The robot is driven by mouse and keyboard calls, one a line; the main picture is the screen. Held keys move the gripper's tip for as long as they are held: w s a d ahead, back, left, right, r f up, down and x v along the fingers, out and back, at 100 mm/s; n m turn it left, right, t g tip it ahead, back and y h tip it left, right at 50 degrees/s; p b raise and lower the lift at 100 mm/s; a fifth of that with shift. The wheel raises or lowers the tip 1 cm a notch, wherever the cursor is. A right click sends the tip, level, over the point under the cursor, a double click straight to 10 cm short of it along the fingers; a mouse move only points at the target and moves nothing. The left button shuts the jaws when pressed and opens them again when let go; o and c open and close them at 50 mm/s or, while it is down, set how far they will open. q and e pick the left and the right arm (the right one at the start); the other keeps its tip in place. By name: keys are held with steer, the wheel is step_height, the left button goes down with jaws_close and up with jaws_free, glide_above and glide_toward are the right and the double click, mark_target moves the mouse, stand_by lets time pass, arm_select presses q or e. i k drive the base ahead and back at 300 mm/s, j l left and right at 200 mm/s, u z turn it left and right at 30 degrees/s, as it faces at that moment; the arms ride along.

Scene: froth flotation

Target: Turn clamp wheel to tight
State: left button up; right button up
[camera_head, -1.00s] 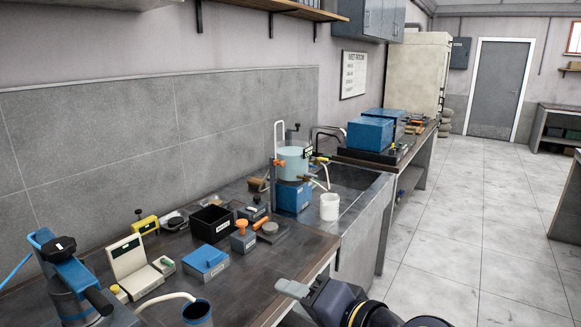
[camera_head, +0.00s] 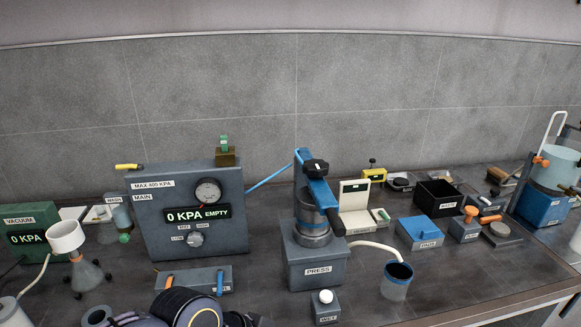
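The press (camera_head: 316,262) stands on the bench at the middle of the picture, a grey block with a metal cylinder on top. A blue arm (camera_head: 320,190) lies across the cylinder, with a black handle at its lower right end. A black lobed knob (camera_head: 316,166), which looks like the clamp wheel, sits on top of the blue arm. I cannot tell how tight it is. Part of my own arm shows at the bottom edge, left of the press. No gripper fingers can be made out, and nothing of mine touches the wheel.
The pressure panel (camera_head: 160,228) left of the press reads 0 KPA EMPTY. In front are a WET block (camera_head: 326,313) with a white ball and a blue cup (camera_head: 397,280). Trays and blocks crowd the bench's right side.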

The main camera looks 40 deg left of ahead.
mark_target(312, 168)
steer(key=u, duration=1.05)
